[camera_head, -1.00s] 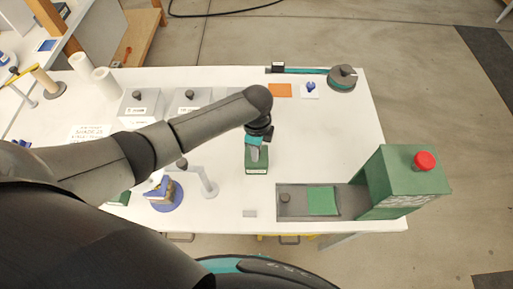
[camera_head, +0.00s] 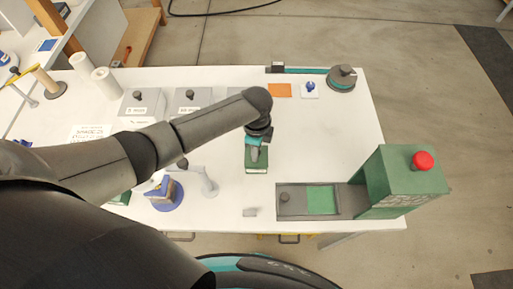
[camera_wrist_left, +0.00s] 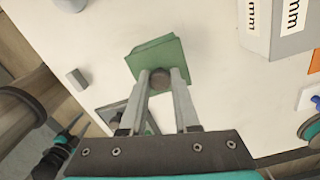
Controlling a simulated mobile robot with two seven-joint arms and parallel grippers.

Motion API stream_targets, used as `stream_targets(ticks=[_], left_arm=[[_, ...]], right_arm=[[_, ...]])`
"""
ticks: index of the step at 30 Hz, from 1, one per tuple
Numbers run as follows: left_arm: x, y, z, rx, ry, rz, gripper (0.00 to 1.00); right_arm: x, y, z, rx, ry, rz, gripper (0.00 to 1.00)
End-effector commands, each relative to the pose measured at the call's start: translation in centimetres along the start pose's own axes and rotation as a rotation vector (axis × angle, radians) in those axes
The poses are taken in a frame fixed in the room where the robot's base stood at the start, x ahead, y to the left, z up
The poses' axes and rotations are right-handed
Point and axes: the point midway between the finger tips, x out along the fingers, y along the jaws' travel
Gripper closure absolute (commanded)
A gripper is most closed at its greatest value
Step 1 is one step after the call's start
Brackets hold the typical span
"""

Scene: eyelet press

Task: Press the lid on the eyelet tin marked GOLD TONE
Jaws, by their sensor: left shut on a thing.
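A green box-shaped piece (camera_head: 257,168) is at the middle of the white table, below my left gripper (camera_head: 255,152). It also shows as a green block (camera_wrist_left: 165,52) in the left wrist view. There my left gripper (camera_wrist_left: 160,80) is closed around a dark round knob (camera_wrist_left: 160,79) at the green piece's near edge. I cannot tell whether this piece is a lid, a tin or both, or whether it touches the table. The words GOLD TONE cannot be read anywhere. Another green item (camera_head: 121,198) is partly hidden behind my left arm. My right gripper is not in view.
A green press (camera_head: 405,180) with a red button (camera_head: 422,161) stands at right; its grey bed (camera_head: 337,203) carries a green pad (camera_head: 321,201). Grey knobbed boxes (camera_head: 143,103) stand at back left. A blue round stand (camera_head: 165,204) is left. A small grey block (camera_head: 250,212) lies in front.

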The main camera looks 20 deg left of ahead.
Motion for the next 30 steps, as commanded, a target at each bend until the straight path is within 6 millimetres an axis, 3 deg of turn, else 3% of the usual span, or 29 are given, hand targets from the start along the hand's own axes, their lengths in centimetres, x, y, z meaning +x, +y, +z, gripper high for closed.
stream_targets(ticks=[12, 13, 21, 27, 30], left_arm=[[0.03, 0.03, -0.01, 0.001, 0.0, 0.0, 1.0], [0.03, 0.03, -0.01, 0.001, 0.0, 0.0, 0.68], [0.02, 0.02, 0.0, 0.001, 0.0, 0.0, 0.38], [0.02, 0.01, 0.01, 0.001, 0.0, 0.0, 0.35], [0.02, 0.01, 0.02, 0.0, 0.0, 0.0, 0.24]], right_arm=[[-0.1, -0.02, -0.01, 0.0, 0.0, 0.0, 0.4], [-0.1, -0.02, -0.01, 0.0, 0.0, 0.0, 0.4], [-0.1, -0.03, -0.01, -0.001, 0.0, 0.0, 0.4], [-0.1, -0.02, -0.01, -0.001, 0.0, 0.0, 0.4], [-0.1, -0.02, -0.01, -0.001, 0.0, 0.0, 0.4]])
